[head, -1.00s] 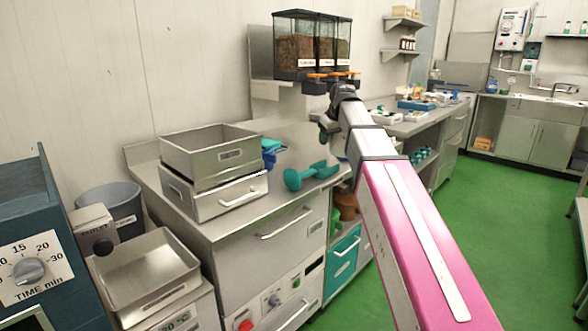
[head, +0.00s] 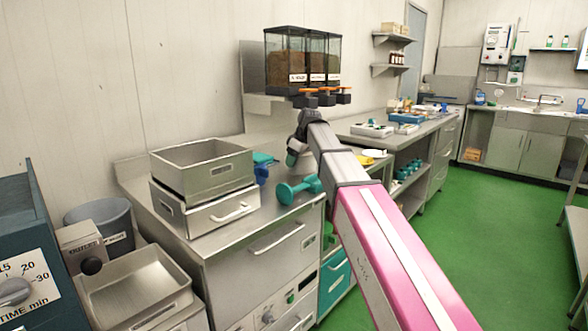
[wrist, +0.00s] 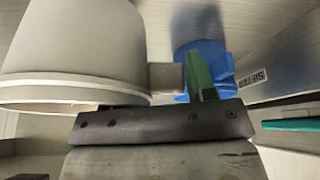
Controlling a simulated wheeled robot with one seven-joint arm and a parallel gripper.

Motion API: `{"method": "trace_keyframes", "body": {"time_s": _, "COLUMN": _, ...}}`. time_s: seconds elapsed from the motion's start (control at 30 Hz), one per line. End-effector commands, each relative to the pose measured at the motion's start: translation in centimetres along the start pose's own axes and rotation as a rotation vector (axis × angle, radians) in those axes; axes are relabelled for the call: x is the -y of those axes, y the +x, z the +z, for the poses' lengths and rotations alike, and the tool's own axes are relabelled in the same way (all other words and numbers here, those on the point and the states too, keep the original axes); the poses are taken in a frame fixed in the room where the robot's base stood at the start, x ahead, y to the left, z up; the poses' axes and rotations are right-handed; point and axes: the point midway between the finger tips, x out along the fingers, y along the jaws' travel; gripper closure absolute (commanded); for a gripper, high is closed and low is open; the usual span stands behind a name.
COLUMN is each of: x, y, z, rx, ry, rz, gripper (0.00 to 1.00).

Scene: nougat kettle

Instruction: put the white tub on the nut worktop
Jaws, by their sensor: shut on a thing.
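The white tub (wrist: 75,45) fills the upper left of the wrist view, with its wide rim toward the bottom of that picture. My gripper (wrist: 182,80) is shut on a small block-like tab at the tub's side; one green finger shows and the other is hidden. In the head view my gripper (head: 296,152) is over the steel worktop (head: 235,222), below the dispensers, and the tub is mostly hidden there. I cannot read which surface is the nut worktop; the dispensers (head: 302,62) with brown contents hang above the back of this counter.
Stacked steel boxes (head: 203,170) stand on the worktop's left. A teal dumbbell-shaped tool (head: 298,190) lies near its front edge. A blue item (head: 262,172) is beside the boxes and also behind the tub in the wrist view (wrist: 203,60). A further counter (head: 440,120) holds trays.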

Motion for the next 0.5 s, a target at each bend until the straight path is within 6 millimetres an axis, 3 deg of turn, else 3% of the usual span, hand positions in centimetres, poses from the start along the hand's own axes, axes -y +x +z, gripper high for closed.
{"method": "trace_keyframes", "body": {"time_s": 0.23, "x": 0.2, "y": 2.7, "z": 1.2, "rx": 0.0, "ry": 0.001, "rz": 0.0, "gripper": 0.87}}
{"method": "trace_keyframes", "body": {"time_s": 0.5, "x": 0.1, "y": 3.0, "z": 1.2, "rx": -0.001, "ry": 0.001, "rz": 0.001, "gripper": 0.87}}
